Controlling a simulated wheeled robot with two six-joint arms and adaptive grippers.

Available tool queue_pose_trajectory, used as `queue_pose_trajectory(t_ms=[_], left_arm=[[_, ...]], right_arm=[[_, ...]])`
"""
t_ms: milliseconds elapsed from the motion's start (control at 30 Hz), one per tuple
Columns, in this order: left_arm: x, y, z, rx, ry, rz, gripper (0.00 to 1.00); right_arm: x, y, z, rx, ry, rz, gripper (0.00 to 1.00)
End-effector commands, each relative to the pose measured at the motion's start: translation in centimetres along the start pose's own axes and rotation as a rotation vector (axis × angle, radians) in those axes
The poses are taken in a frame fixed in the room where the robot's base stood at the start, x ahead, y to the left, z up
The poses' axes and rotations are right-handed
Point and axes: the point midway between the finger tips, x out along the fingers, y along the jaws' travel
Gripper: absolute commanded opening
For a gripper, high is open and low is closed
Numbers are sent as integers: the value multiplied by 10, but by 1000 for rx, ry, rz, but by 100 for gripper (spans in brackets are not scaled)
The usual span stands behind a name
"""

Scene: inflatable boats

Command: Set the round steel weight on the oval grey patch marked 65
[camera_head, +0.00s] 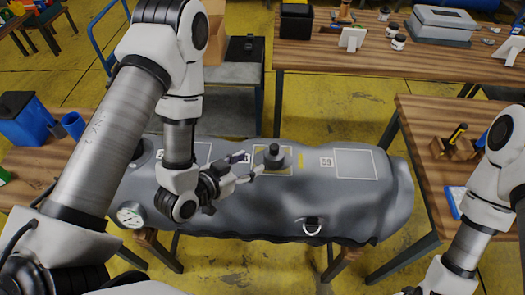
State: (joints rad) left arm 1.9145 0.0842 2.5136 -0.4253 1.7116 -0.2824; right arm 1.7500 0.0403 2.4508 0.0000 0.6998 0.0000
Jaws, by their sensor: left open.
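The round steel weight (274,157), a dark grey cylinder with a knob on top, stands upright on the grey inflatable tube (250,205). It is inside the middle pale outlined rectangle. My left gripper (248,165) is open just left of the weight, its fingers pointing right towards it. I cannot tell whether a fingertip touches the weight. A marking (326,162) that may read 65, turned sideways, is beside the right outlined rectangle (356,164). No oval patch edge shows clearly. My right arm is at the lower right; its gripper is not visible.
A pressure gauge (131,214) is at the tube's left end, and a metal ring (312,227) is on its front. Wooden tables stand behind (330,60) and at right (420,112). A blue container (25,120) is at left. The tube's top is clear right of the weight.

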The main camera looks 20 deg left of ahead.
Motion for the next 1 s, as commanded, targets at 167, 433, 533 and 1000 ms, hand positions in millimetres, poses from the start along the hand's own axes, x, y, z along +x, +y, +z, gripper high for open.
queue_pose_trajectory(t_ms=[167, 433, 533, 1000], left_arm=[[-26, 0, -9, -1, -1, 0, 53], [-30, 0, -1, 1, -6, 1, 53], [-29, 2, 23, -17, -117, 4, 53], [-137, 12, 200, -385, -1161, -253, 53]], right_arm=[[-39, 0, -1, 0, 2, 0, 67], [-40, 0, 0, 0, 1, 0, 67], [-40, 0, 0, 0, 0, 0, 67], [-40, 0, 0, 0, 1, 0, 67]])
